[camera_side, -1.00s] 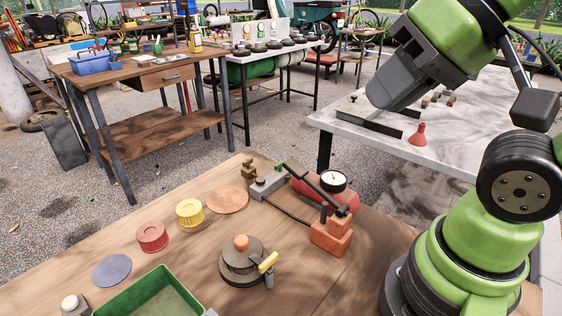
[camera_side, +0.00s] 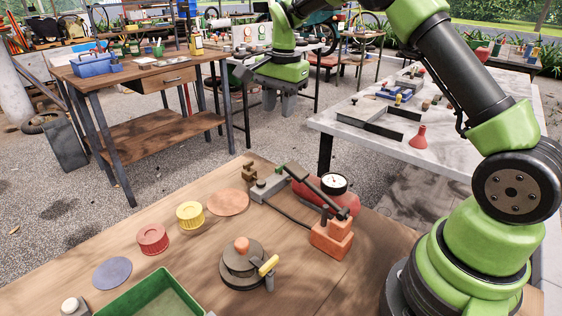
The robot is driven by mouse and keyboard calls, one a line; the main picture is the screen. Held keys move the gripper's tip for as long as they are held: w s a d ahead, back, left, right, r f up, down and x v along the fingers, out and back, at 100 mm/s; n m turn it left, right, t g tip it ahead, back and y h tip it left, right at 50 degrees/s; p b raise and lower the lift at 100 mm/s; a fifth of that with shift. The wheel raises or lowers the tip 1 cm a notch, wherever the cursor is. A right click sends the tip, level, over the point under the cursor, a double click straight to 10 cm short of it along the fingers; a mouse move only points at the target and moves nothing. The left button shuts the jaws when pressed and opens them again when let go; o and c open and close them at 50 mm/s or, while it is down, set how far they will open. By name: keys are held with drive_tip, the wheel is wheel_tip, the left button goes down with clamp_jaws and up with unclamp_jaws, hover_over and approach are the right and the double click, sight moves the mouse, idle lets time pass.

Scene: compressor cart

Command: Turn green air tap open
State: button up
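My gripper (camera_side: 279,103) hangs in the air, pointing down, above and behind the far edge of the wooden bench. Its two grey fingers are apart with nothing between them. A red tank (camera_side: 345,202) with a round white gauge (camera_side: 333,181) stands on the bench. A small brass fitting (camera_side: 249,170) stands beside the grey block.
On the bench are a round grey fixture with a yellow handle (camera_side: 268,264), a yellow cap (camera_side: 190,214), a red cap (camera_side: 152,238), flat discs and a green tray (camera_side: 155,296). A marble table (camera_side: 350,130) with a red funnel (camera_side: 418,137) stands behind.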

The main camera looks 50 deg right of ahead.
drive_tip(key=m+g, duration=0.1)
drive_tip(key=m, duration=0.1)
approach(281, 165)
wheel_tip(281, 165, down, 9)
drive_tip(key=shift+r, duration=0.1)
drive_tip(key=shift+c, duration=0.4)
clamp_jaws()
